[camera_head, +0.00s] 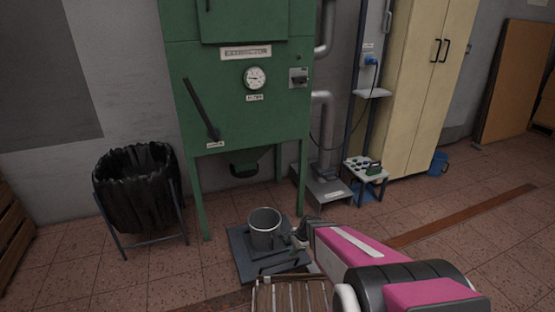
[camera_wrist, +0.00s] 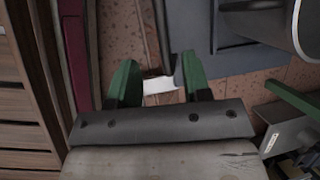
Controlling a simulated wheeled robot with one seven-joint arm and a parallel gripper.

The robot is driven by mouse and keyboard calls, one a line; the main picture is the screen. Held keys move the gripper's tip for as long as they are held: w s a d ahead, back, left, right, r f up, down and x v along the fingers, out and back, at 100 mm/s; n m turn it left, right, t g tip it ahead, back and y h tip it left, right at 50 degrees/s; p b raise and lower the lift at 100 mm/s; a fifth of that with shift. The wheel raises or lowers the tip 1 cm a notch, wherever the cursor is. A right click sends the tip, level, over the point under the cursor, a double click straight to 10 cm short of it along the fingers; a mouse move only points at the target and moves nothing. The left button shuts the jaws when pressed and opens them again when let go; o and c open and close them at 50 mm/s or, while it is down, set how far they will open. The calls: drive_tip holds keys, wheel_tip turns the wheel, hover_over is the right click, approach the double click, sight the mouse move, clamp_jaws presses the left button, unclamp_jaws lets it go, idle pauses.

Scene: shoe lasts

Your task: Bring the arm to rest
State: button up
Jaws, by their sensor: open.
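My gripper (camera_head: 298,240) is at the end of my pink and black arm, low over the floor just right of a grey metal bucket (camera_head: 264,232). In the wrist view its two green fingers (camera_wrist: 160,78) stand apart with no object held between them. Tiled floor and a small white piece show in the gap; I cannot tell what that piece is. The bucket shows at the top right of the wrist view (camera_wrist: 305,25), apart from the fingers. In the head view I cannot tell whether gripper and bucket touch.
The bucket stands on a dark flat platform (camera_head: 244,262) before a green machine (camera_head: 245,110). A slatted wooden thing (camera_head: 290,294) is at the bottom. A black-lined bin (camera_head: 138,190) stands left. A small white stool (camera_head: 366,170) and cream cabinet (camera_head: 425,90) are behind right. Floor right is clear.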

drive_tip(key=s+d+r+n+h, duration=0.1)
drive_tip(key=s+d+r+n, duration=0.1)
drive_tip(key=r, duration=0.6)
drive_tip(key=s+d+r+n+h, duration=0.2)
drive_tip(key=s+d+r+n, duration=0.1)
drive_tip(key=r+n, duration=0.4)
drive_tip(key=s+d+r+n+h, duration=0.2)
drive_tip(key=d+r+n, duration=0.2)
drive_tip(key=r, duration=0.5)
drive_tip(key=shift+s+r+n+g, duration=0.3)
drive_tip(key=shift+s+n, duration=0.05)
drive_tip(key=shift+n, duration=0.05)
